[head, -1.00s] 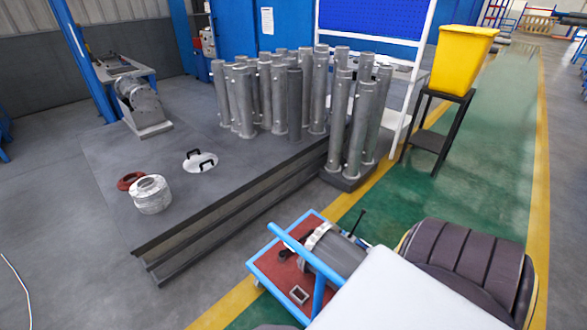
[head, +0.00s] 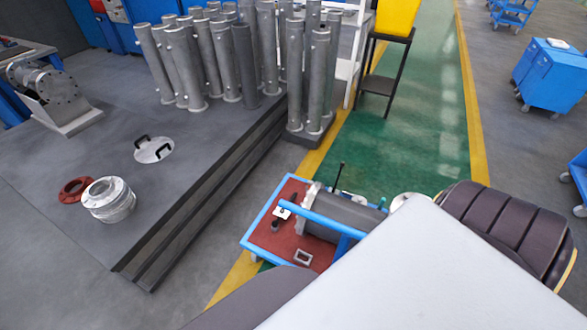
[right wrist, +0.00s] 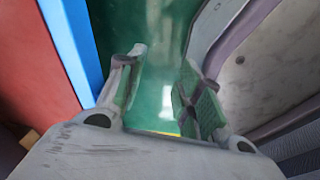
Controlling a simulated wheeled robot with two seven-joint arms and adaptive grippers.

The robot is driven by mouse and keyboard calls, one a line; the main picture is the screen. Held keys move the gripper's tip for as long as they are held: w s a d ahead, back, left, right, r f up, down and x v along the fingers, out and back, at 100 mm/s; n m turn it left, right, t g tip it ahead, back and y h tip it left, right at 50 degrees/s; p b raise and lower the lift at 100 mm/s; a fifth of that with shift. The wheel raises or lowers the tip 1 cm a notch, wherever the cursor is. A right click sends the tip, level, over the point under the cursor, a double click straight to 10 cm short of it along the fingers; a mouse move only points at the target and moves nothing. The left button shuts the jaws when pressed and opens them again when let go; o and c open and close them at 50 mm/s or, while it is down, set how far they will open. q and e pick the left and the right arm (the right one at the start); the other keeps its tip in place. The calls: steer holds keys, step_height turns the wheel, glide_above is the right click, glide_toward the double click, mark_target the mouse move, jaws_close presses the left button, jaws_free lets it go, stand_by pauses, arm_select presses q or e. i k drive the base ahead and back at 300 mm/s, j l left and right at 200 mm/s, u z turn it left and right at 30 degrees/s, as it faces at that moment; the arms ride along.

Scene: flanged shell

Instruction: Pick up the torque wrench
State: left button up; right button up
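I cannot make out the torque wrench for certain in either view. A thin dark upright rod (head: 339,176) stands at the far side of a small blue-edged cart with a red top (head: 282,246), and a dark elongated item (head: 294,201) lies near the cart's far corner; I cannot tell whether either is the wrench. My right gripper (right wrist: 160,88) is open and empty in the right wrist view, its fingers apart above green floor, beside a red and blue edge (right wrist: 72,50). My left gripper is out of view.
A large grey cylinder (head: 352,212) lies on the cart behind its blue handle bar. A low platform left holds a white flanged ring (head: 108,200), a red ring (head: 75,190), a handled disc (head: 154,150) and several grey posts (head: 245,60).

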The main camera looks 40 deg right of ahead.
mark_target(274, 224)
steer(key=i+j+z, duration=0.15)
steer(key=z, duration=0.3)
steer(key=i+j+z, duration=0.15)
steer(key=j+z, duration=0.15)
steer(key=z, duration=0.15)
steer(key=j+z, duration=0.3)
steer(key=z, duration=0.15)
steer(key=i+j+z, duration=0.1)
steer(key=j+z, duration=0.2)
steer(key=z, duration=0.15)
steer(key=j+z, duration=0.4)
steer(key=i+j+z, duration=0.1)
steer(key=j+z, duration=0.7)
steer(key=k+j, duration=0.05)
